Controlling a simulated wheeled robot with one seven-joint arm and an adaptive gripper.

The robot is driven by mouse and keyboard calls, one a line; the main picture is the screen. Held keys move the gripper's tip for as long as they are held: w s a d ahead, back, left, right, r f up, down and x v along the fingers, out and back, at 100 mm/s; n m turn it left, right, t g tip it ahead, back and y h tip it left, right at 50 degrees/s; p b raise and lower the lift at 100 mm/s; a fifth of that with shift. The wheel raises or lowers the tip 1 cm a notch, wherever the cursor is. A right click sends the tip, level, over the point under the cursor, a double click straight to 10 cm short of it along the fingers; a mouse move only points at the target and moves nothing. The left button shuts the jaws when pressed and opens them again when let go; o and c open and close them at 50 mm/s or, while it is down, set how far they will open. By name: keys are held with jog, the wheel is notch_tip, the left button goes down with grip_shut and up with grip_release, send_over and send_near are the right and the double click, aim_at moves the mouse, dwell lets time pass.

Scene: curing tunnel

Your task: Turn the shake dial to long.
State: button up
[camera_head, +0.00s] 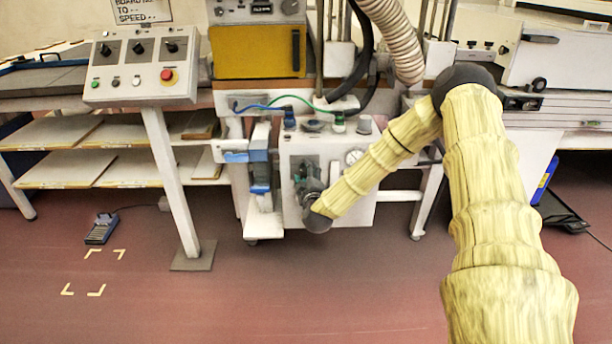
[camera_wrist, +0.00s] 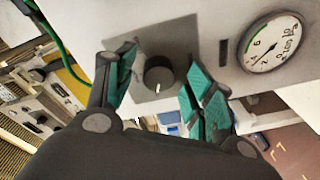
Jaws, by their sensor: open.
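A black round dial (camera_wrist: 159,73) with a white pointer mark sits on a grey square plate (camera_wrist: 150,98) on a white cabinet front. In the wrist view, the pointer is toward the bottom of the picture. No label is readable, so its settings cannot be told. My gripper (camera_wrist: 161,66) is open, with teal-padded fingers on either side of the dial. A gap shows on both sides of the dial. In the head view, my gripper (camera_head: 305,174) is at the front of the white cabinet (camera_head: 345,210) and hides the dial.
A control panel (camera_head: 140,65) with several knobs stands at left. Blue and green hoses run above the cabinet.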

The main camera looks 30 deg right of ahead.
jog(key=c, duration=1)
